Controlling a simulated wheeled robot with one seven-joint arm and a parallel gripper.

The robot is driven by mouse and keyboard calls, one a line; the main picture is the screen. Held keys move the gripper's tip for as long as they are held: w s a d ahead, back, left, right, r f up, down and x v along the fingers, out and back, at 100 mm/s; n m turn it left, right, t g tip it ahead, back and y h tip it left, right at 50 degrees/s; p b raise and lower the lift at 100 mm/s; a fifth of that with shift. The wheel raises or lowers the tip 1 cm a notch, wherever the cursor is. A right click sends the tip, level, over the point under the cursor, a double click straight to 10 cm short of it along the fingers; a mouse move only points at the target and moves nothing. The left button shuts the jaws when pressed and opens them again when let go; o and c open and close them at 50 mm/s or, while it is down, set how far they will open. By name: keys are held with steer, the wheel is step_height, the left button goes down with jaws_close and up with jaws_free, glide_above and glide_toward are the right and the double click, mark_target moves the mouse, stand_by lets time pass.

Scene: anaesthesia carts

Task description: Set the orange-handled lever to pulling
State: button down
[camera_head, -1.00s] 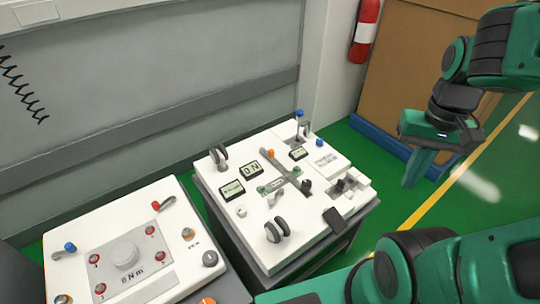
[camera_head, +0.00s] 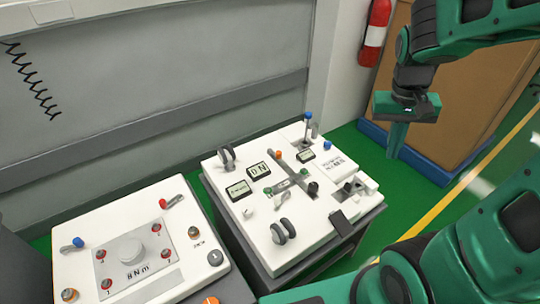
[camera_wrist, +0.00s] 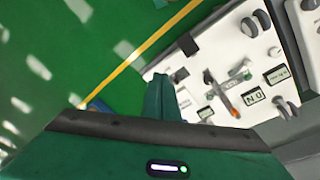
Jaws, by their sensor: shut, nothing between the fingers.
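The orange-handled lever shows as a small orange knob (camera_head: 278,155) at the far-left end of a grey diagonal strip on the right cart's white top panel (camera_head: 252,222). In the wrist view an orange spot (camera_wrist: 234,112) shows at one end of that strip. The lever's shaft and setting are too small to read. My gripper (camera_head: 393,153) points down, shut and empty. It hangs to the right of the cart, apart from the lever. In the wrist view its green fingers (camera_wrist: 165,92) are beside the panel's edge.
The right panel also carries a blue-tipped upright lever (camera_head: 308,116), grey wheels (camera_head: 283,231), displays (camera_head: 259,170) and a black flap (camera_head: 340,222). A second cart (camera_head: 90,285) stands at left. A cardboard box (camera_head: 450,130) and a fire extinguisher (camera_head: 376,30) are behind.

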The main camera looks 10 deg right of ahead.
steer(key=w+a+f+n+t+h, duration=0.1)
steer(key=w+a+f, duration=0.35)
steer(key=w, duration=0.55)
steer(key=w+a+f+n+t+h, duration=0.1)
steer(key=w+a+f+h, duration=0.15)
steer(key=w+a, duration=0.45)
steer(key=w+a+f+n+t, duration=0.1)
steer(key=w+a+f, duration=0.5)
steer(key=a, duration=0.3)
steer(key=w+a+f+n+t, duration=0.2)
steer(key=w+a+f, duration=0.5)
steer(key=a, duration=0.3)
steer(key=shift+a+f, duration=0.15)
steer(key=shift+f, duration=0.2)
steer(key=shift+f, duration=0.1)
glide_toward(274, 152)
steer(key=s+a+f, duration=0.1)
steer(key=a+f, duration=0.1)
steer(key=f, duration=0.1)
steer(key=shift+s+a+f, duration=0.1)
steer(key=shift+s+a, duration=0.3)
steer(key=shift+w+d+f, duration=0.1)
steer(key=shift+d, duration=0.5)
steer(key=shift+w+d+f, duration=0.1)
steer(key=shift+w+d, duration=0.05)
steer(key=shift+d, duration=0.4)
steer(key=shift+w+d, duration=0.1)
steer(key=shift+d, duration=0.85)
